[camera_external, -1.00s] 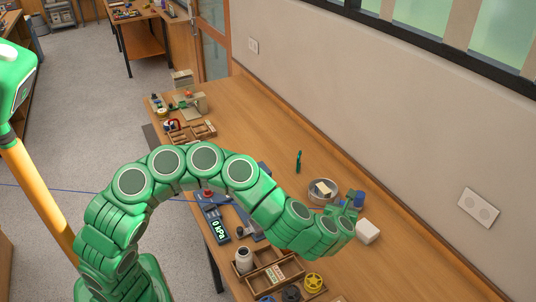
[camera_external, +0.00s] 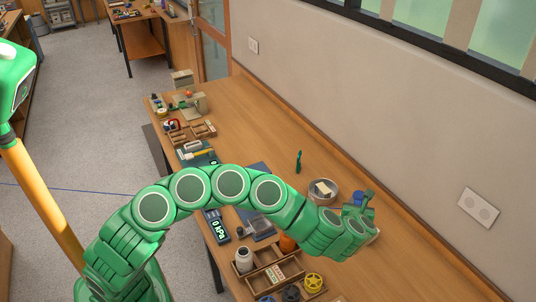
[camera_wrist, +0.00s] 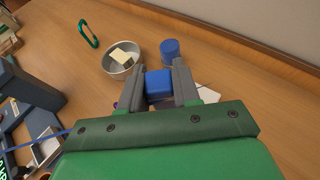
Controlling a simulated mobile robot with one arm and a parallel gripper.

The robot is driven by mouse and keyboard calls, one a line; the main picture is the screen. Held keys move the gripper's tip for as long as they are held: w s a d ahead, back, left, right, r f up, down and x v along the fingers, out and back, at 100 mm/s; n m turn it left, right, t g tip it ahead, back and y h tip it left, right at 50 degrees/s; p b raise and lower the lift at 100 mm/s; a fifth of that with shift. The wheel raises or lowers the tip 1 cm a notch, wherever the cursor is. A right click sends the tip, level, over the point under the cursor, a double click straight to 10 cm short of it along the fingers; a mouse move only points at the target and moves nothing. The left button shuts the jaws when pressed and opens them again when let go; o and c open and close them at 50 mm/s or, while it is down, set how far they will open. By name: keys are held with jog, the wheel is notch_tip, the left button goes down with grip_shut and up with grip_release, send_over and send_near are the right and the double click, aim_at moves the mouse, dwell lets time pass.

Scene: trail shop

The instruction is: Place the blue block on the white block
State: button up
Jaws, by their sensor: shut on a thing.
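My gripper (camera_wrist: 158,88) is shut on the blue block (camera_wrist: 157,84), which sits between its two grey fingers in the wrist view. The white block (camera_wrist: 207,96) shows in part in the wrist view, behind and to the right of the right finger. In the external view my gripper (camera_external: 360,208) is at the right side of the table and hides most of the white block (camera_external: 376,237). I cannot tell the height of the blue block above the table or whether it touches the white block.
A metal bowl (camera_wrist: 113,71) with a cream block (camera_wrist: 125,53) inside stands left of my gripper. A blue cylinder (camera_wrist: 170,52) stands just beyond the fingers. A green carabiner (camera_wrist: 89,34) lies farther left. A wooden tray (camera_external: 256,280) is near the table's front. The wall borders the far side.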

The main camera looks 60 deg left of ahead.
jog(key=shift+w+d+f, duration=0.15)
jog(key=shift+w+f, duration=1.2)
jog(key=shift+w, duration=0.15)
jog(key=shift+w+d+f, duration=0.15)
jog(key=shift+w+f, duration=1.2)
jog(key=shift+w, duration=0.15)
jog(key=shift+w+d+f, duration=0.1)
jog(key=shift+w+f, duration=0.2)
jog(key=shift+f, duration=0.15)
jog(key=shift+w+f, duration=0.1)
jog(key=shift+w+f, duration=0.25)
jog(key=shift+f, duration=1.5)
jog(key=shift+f, duration=0.1)
jog(key=o, duration=1)
